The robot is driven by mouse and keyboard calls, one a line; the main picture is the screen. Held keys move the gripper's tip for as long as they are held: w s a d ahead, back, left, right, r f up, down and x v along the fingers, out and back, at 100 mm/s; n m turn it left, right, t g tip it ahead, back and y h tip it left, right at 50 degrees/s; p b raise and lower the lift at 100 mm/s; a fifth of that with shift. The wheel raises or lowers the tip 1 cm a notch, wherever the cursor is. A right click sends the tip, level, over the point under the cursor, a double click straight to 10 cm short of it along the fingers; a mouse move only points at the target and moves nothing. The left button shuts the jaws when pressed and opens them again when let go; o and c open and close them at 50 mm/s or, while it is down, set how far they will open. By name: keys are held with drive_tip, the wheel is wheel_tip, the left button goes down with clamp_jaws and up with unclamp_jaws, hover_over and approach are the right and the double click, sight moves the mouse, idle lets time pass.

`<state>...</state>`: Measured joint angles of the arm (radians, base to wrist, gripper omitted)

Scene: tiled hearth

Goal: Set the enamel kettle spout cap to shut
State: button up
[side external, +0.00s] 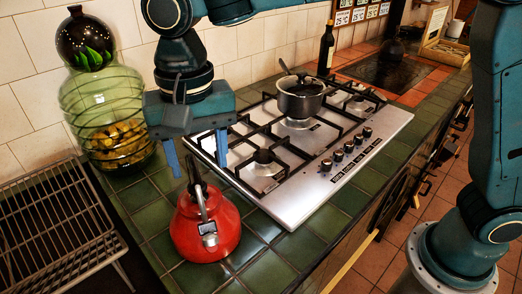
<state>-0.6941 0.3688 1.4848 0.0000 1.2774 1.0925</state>
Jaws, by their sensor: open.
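The red enamel kettle (186,237) stands on the green tiled counter, left of the hob's front corner. Its dark handle rises from the top toward my gripper. A small grey metal piece with a dark face (208,233) sits on the kettle's near side; it may be the spout cap, but I cannot tell whether it is open or shut. My gripper (198,170) points down with its two blue fingers apart, above and behind the kettle body, around the height of the handle top in the picture. It holds nothing. Contact with the handle cannot be judged.
The steel gas hob (318,187) with a lidded pot (299,97) lies right of the kettle. A large green glass jar (84,97) stands behind left, a wire rack (55,235) at left. A dark bottle (326,48) is at the back. Tiles around the kettle are clear.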

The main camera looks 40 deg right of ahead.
sight(207, 223)
drive_tip(key=shift+a+f, duration=0.25)
drive_tip(key=shift+a, duration=0.25)
drive_tip(key=shift+f, duration=0.15)
wheel_tip(207, 223, down, 14)
drive_tip(key=shift+r, duration=0.25)
idle(0.4)
drive_tip(key=c, duration=1)
